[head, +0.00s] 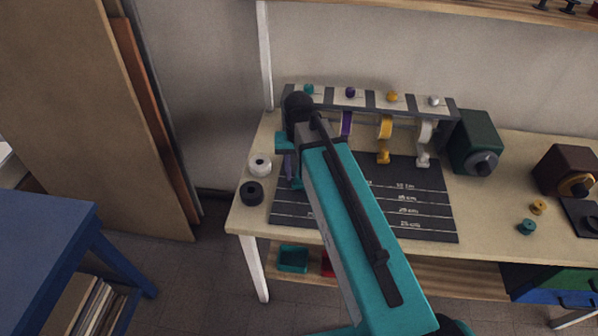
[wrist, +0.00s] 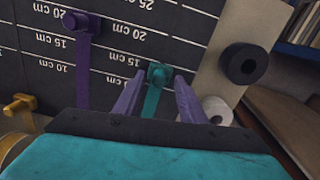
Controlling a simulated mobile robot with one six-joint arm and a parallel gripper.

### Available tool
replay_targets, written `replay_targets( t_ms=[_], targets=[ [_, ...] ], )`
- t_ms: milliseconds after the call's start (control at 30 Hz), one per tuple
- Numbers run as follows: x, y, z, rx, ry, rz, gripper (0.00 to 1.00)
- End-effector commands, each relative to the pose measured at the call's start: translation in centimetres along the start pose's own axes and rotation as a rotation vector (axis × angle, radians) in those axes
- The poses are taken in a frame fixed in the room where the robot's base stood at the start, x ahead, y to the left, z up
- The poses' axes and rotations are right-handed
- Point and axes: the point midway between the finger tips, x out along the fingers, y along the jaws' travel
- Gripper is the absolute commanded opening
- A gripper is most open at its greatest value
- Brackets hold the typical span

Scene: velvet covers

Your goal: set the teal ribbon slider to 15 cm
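In the wrist view, the teal ribbon slider (wrist: 158,75) is a small teal block at the end of a teal ribbon (wrist: 151,102) on the dark board. It lies near the 15 cm and 10 cm labels; its exact line is hard to tell. My gripper (wrist: 158,86) has two purple fingers, spread apart on either side of the ribbon, with the slider just beyond their tips. I see no contact. In the head view, my arm hides the teal slider and most of my gripper.
A purple slider (wrist: 81,22) stands farther out to the left. Yellow (head: 383,157) and white (head: 422,161) sliders hang at the right. A black spool (head: 251,193) and white spool (head: 260,164) stand left of the board (head: 425,222).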

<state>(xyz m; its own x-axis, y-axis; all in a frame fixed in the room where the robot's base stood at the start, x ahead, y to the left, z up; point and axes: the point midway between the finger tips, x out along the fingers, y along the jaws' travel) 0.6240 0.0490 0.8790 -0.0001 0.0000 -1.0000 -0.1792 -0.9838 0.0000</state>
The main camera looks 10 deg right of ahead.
Motion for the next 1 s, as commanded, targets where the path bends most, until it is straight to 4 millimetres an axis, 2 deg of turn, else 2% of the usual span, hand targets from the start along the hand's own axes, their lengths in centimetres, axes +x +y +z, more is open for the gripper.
replay_targets(
  t_ms=[1000],
  targets=[
    [-9.5, 0.1, 0.0, 0.001, 0.0, 0.0, 0.37]
  ],
)
